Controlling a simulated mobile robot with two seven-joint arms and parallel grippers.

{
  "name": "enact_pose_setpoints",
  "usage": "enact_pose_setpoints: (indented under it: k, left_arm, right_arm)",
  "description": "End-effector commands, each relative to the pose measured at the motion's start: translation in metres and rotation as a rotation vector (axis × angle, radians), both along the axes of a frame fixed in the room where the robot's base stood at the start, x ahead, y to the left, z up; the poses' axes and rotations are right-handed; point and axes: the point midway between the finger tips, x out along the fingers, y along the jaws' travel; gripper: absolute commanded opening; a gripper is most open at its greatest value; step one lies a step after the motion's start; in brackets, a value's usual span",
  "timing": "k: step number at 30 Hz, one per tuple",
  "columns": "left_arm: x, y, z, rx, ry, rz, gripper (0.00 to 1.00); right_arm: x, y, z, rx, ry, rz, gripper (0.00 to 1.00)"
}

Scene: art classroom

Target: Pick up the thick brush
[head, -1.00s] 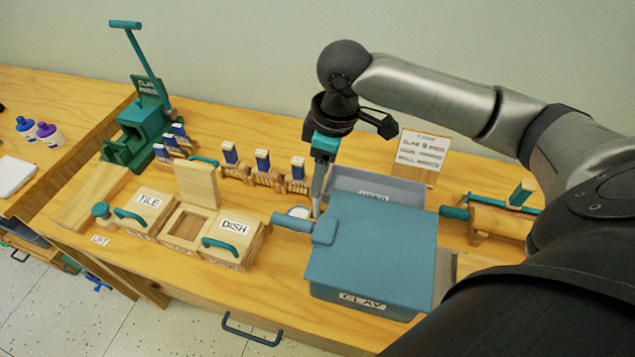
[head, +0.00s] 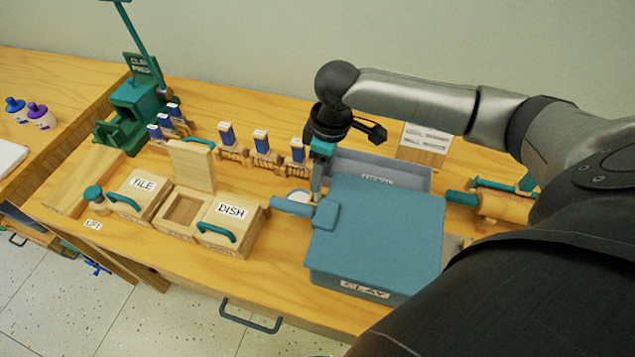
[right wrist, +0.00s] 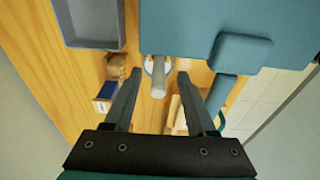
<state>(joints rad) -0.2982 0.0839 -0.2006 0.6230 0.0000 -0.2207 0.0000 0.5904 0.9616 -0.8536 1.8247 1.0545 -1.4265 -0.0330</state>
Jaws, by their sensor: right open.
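My right gripper (head: 316,192) points down just left of the blue clay box, beside its lid handle. In the right wrist view my right gripper (right wrist: 159,74) is open, its fingers on either side of a pale grey upright rod (right wrist: 158,88). The rod is seen end-on and looks like a handle, possibly the thick brush; bristles are not visible. A whitish round rim shows around its lower end, and a white round dish (head: 297,196) shows beside the gripper in the head view. The gripper hides the rod there. My left gripper is out of view.
The clay box (head: 380,235) with its lid handle (head: 290,205) stands close to the right gripper. A grey tray (head: 410,176) is behind it. Wooden TILE (head: 140,186) and DISH boxes (head: 230,212) stand left.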

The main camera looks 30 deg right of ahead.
Motion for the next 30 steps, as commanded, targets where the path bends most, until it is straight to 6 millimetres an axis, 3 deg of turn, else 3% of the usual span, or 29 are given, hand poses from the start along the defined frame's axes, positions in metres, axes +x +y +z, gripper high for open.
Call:
enact_pose_setpoints:
  k: [7,17,30]
  left_arm:
    - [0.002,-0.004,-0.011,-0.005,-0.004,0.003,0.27]
    - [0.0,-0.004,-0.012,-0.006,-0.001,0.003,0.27]
    - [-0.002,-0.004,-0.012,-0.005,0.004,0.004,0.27]
  right_arm:
    - [0.007,0.005,-0.037,0.0,0.001,0.001,0.56]
    - [0.007,0.005,-0.042,-0.002,0.0,0.002,0.55]
    - [0.008,0.005,-0.042,-0.001,0.0,0.001,0.06]
